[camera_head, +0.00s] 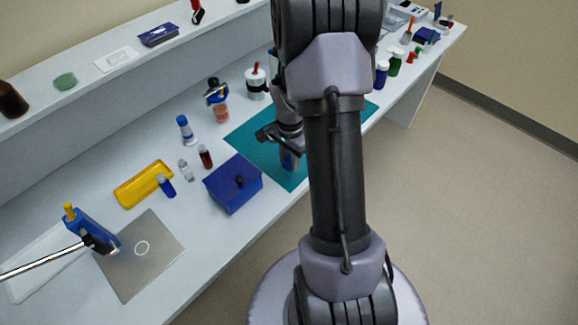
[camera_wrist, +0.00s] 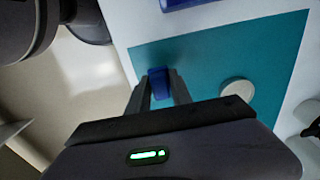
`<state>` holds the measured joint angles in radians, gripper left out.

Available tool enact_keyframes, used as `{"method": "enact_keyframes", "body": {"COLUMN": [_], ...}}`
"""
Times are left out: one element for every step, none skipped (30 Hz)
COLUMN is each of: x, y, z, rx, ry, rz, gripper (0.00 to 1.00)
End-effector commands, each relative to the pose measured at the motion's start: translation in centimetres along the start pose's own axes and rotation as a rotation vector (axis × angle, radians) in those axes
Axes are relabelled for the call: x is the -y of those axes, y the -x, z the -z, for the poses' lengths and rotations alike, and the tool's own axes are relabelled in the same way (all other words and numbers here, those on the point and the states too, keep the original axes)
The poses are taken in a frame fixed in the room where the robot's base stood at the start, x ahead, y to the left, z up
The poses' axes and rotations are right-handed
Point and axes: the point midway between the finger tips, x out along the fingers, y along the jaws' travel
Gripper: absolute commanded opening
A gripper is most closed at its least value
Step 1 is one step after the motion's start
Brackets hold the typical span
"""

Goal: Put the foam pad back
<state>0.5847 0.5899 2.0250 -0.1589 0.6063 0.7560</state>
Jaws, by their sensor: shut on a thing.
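My gripper (camera_wrist: 160,88) is shut on a small blue piece (camera_wrist: 158,78), held between the fingertips over the teal mat (camera_wrist: 205,50). I cannot tell whether this piece is the foam pad, or whether it touches the mat. In the head view my gripper (camera_head: 288,158) is above the teal mat (camera_head: 250,140), partly hidden by my arm. A flat, rounded green piece (camera_head: 65,81) lies on the raised back shelf at the left. A pale round thing (camera_wrist: 238,93) is on the mat, to the right of my gripper in the wrist view.
A blue box (camera_head: 233,185) stands beside the mat's left end. Small bottles (camera_head: 205,157), a yellow case (camera_head: 143,184) and a grey plate (camera_head: 135,265) are further left. A white canister (camera_head: 255,85) stands behind the mat. Open floor (camera_head: 480,220) lies to the right.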

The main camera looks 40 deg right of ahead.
Motion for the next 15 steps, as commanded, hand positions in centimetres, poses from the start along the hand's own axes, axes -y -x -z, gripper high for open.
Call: {"method": "enact_keyframes", "body": {"x": [0.5,0.8,0.7,0.6,0.6,0.6,0.6,0.6,0.7,0.7,0.7,0.7,0.7,0.6,0.6], "y": [-0.1,-0.2,-1.3,-2.0,-2.8,-3.5,-3.8,-3.9,-3.8,-3.6,-3.6,-3.6,-3.6,-3.6,-3.8], "z": [0.3,0.6,0.5,0.5,0.4,0.4,0.4,0.4,0.5,0.5,0.5,0.5,0.5,0.5,0.5], "rx": [-0.001,-0.001,0.001,0.002,0.002,0.001,0.001,0.001,0.000,0.000,0.000,0.000,0.000,0.000,0.000], "ry": [0.000,0.001,0.001,0.000,0.000,0.000,0.000,0.000,0.000,0.000,0.000,0.000,0.000,0.000,0.000], "rz": [0.001,0.001,-0.001,-0.002,-0.002,-0.002,-0.001,-0.001,0.000,0.000,0.000,0.000,0.000,0.000,0.000], "gripper": [0.00,0.00,0.00,0.00,0.00,0.00,0.00,0.00,0.00,0.00,0.00,0.00,0.00,0.00,0.00]}}
